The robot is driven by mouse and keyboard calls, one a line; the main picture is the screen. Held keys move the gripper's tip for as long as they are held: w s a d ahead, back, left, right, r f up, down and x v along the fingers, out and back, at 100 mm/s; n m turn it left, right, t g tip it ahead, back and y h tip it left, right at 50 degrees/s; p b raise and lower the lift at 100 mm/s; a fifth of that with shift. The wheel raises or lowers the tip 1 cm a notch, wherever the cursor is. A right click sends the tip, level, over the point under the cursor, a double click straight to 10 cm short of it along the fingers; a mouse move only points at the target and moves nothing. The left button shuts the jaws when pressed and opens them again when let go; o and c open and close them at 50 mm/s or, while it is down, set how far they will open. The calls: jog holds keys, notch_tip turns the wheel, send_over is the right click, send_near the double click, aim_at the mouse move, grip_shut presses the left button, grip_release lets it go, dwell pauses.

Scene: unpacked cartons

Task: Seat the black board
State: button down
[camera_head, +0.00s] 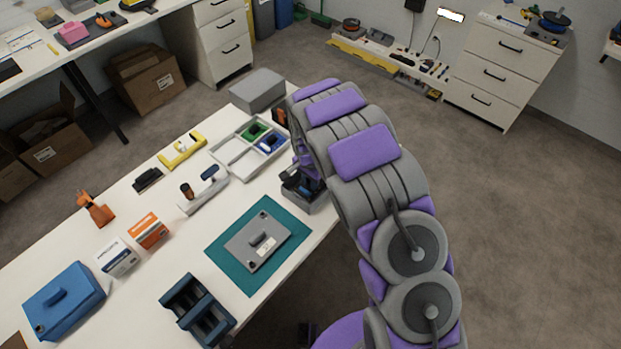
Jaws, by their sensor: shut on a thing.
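My gripper (301,182) is at the right edge of the white table, low over a small dark grey open box (305,200). It is shut on a small dark piece that my arm and fingers mostly hide; I cannot tell for certain that it is the black board. A light grey divided tray (226,141) lies just left of my gripper. A green board (254,131) and a blue board (270,142) lie in its right-hand compartments. The left-hand compartments look empty. A small black object (147,180) lies on the table farther left.
A grey box (257,90) stands behind the tray. A teal mat (228,268) with a grey lidded case (244,252) lies in front. A navy rack (190,312) stands at the front edge.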

jog(key=shift+f, duration=0.15)
jog(key=c, duration=0.9)
grip_release()
jog(key=shift+c, duration=0.2)
notch_tip(320, 180, up, 17)
jog(key=p, duration=0.3)
jog(key=shift+s+a, duration=0.35)
jog(key=shift+s, duration=0.1)
jog(key=shift+r, duration=0.2)
